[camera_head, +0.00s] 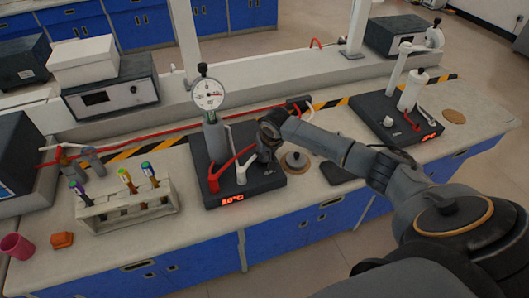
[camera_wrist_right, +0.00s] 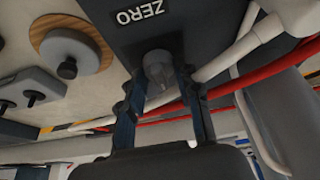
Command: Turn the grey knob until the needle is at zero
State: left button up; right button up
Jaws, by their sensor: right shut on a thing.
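My right gripper (camera_head: 265,148) reaches in from the right over the black device (camera_head: 212,190) on the bench. In the right wrist view its fingers (camera_wrist_right: 160,88) are shut on the grey knob (camera_wrist_right: 158,66), one on each side. The knob sits on the dark device face, beside a white ZERO label (camera_wrist_right: 137,14). In the head view the gripper hides the knob. The round white dial gauge (camera_head: 208,94) stands upright above the device. A reddish mark shows right of its centre, but the needle reading is too small to tell. My left gripper is not in view.
Red and white tubes (camera_head: 242,172) run close to the gripper's left. A lidded round disc (camera_head: 296,162) lies right of the device. A rack of capped tubes (camera_head: 125,208) stands at left. A second black device (camera_head: 392,112) is at the back right.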

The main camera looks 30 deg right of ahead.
jog(key=shift+n, duration=0.3)
jog(key=shift+d+n+y+p, duration=0.1)
jog(key=shift+n+y+p, duration=0.3)
jog(key=shift+n, duration=0.6)
jog(key=shift+f+n+y, duration=0.1)
jog(key=shift+n+y, duration=0.4)
jog(key=shift+n, duration=0.4)
jog(key=n+y+b, duration=0.1)
jog(key=n+b, duration=0.1)
jog(key=n, duration=0.1)
jog(key=shift+w+d+f, duration=0.1)
jog(key=shift+d, duration=0.05)
jog(key=shift+n+g+y+b, duration=0.65)
jog(key=shift+n+b, duration=0.85)
jog(key=shift+n, duration=0.5)
jog(key=o, duration=1.1)
jog(key=shift+o, duration=0.2)
